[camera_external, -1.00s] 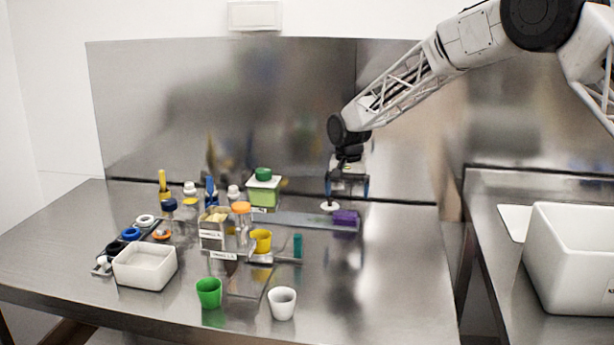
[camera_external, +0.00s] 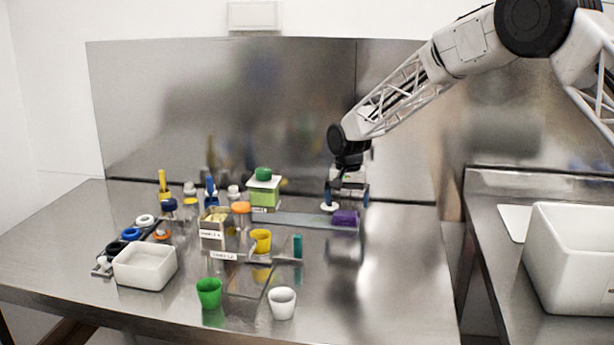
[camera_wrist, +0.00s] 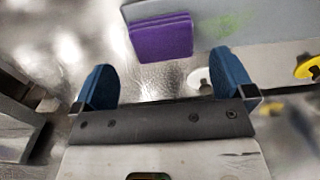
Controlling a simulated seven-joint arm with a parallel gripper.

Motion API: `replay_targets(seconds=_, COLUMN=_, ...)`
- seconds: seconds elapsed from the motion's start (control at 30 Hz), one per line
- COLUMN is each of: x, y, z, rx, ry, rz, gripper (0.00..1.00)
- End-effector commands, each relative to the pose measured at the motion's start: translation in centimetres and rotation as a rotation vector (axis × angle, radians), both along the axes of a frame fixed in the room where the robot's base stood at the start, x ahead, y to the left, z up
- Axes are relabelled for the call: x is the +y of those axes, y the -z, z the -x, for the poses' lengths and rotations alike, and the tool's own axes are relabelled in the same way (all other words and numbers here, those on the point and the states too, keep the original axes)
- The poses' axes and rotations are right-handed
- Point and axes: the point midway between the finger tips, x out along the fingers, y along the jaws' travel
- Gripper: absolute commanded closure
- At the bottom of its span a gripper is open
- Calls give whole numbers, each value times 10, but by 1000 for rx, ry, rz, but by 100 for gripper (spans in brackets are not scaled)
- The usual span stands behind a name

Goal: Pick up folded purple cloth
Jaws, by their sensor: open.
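The folded purple cloth (camera_external: 345,218) lies at the right end of a flat grey strip on the steel table. In the wrist view the cloth (camera_wrist: 161,37) shows as a layered purple block, just beyond the fingertips and roughly between their lines. My gripper (camera_external: 347,202) is just behind and above the cloth in the external view. In the wrist view my gripper (camera_wrist: 160,75) has its two blue fingers wide apart with nothing between them. The cloth is apart from both fingers.
The grey strip (camera_external: 290,219) runs left from the cloth. A white disc (camera_external: 329,207) is close to my gripper. A green-lidded box (camera_external: 264,190), a yellow cup (camera_external: 260,241) and a teal block (camera_external: 297,246) stand to the left. The table's right side is clear.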

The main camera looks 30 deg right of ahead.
Motion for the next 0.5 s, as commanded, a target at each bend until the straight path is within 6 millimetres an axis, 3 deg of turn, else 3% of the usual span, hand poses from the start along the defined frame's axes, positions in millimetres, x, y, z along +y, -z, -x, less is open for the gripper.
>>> replay_targets(seconds=0.17, x=0, y=5, z=0, rx=0, ry=0, rz=0, gripper=0)
replay_targets(seconds=0.5, x=1, y=41, z=0, rx=1, ry=0, rz=0, gripper=0)
